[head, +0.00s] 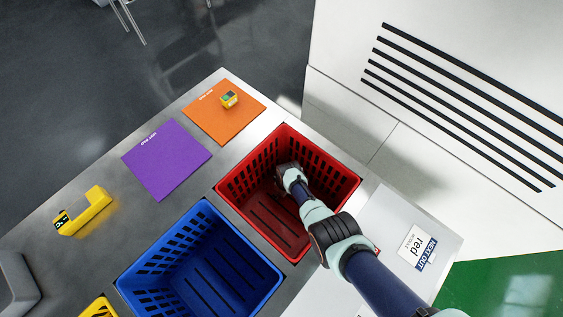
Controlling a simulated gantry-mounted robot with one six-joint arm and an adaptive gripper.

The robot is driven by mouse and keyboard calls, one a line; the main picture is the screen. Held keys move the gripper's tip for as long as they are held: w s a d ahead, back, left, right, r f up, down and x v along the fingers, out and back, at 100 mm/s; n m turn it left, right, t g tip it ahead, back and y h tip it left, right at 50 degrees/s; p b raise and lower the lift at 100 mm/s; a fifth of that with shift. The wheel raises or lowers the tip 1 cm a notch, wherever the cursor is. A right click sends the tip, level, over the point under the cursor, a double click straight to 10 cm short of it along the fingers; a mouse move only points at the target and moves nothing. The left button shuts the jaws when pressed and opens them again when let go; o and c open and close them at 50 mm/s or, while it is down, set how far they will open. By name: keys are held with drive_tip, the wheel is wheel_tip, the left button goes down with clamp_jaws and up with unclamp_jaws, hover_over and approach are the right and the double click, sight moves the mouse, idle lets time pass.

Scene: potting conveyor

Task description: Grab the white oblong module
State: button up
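I cannot make out a white oblong module in the head view. My gripper (284,176) reaches down into the red crate (335,171), near its back half. Its fingers are small, dark and partly hidden by my own wrist, so I cannot tell whether they are open or shut, or whether they hold anything. The crate floor under and behind my arm is hidden.
A blue crate (261,288) stands left of the red one. A purple mat (166,160) is bare. A yellow angled piece (88,212) and a grey tray (14,288) are at left.

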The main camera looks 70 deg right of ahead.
drive_tip(key=shift+r, duration=0.1)
clamp_jaws()
wheel_tip(320, 180, up, 20)
drive_tip(key=p, duration=1.1)
